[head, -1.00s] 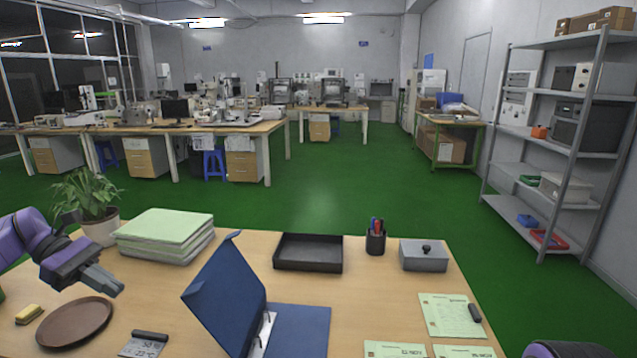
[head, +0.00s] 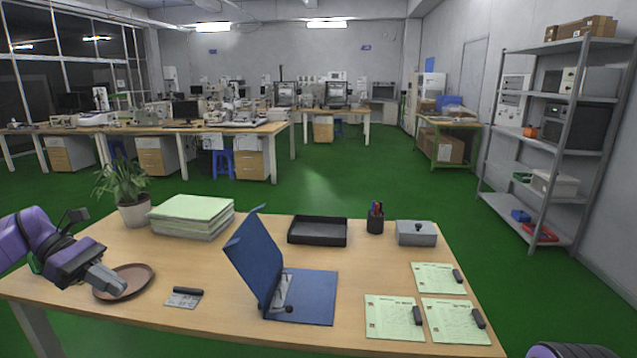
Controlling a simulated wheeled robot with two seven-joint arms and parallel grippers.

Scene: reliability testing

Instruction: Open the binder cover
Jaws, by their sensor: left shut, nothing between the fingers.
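The blue binder (head: 303,297) lies on the table in the middle front. Its cover (head: 254,258) stands up and leans to the left, and the metal ring mechanism (head: 281,294) shows at the spine. My left gripper (head: 118,287) is shut and empty at the left, over the round brown tray (head: 138,277) and well apart from the binder. Of my right arm only a purple part shows at the bottom right edge; its gripper is out of view.
A stack of green papers (head: 190,216), a potted plant (head: 127,193), a black tray (head: 318,231), a pen cup (head: 375,218) and a grey box (head: 416,233) line the back. A small card with a black bar (head: 184,297) lies left of the binder. Green sheets (head: 394,318) lie right.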

